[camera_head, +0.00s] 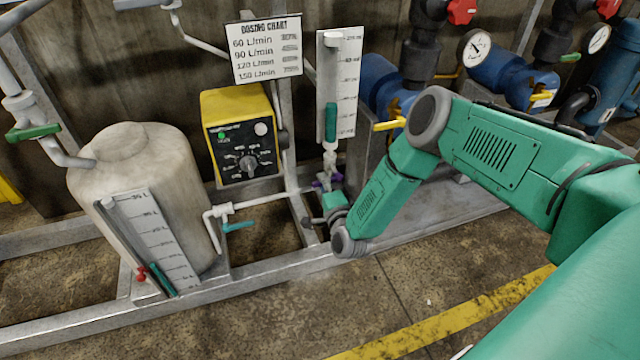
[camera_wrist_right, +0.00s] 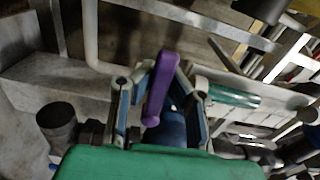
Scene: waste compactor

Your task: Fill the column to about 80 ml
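The clear column on the white graduated panel (camera_head: 347,75) stands upright right of the dosing chart. Teal liquid (camera_head: 331,122) fills its lower part; the scale numbers are too small to read surely. Below it is a valve with a purple handle (camera_head: 321,182), which also shows in the wrist view (camera_wrist_right: 160,88). My right gripper (camera_head: 328,192) is at this valve. In the wrist view its fingers (camera_wrist_right: 163,72) close in on both sides of the purple handle and appear to hold it. My left gripper is out of view.
A beige tank (camera_head: 135,165) with its own level gauge (camera_head: 150,240) stands left. A yellow control box (camera_head: 240,135) with a dial and green light is beside the column. A teal-handled valve (camera_head: 238,226) lies below the box. Blue pumps (camera_head: 500,78) stand behind my right arm.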

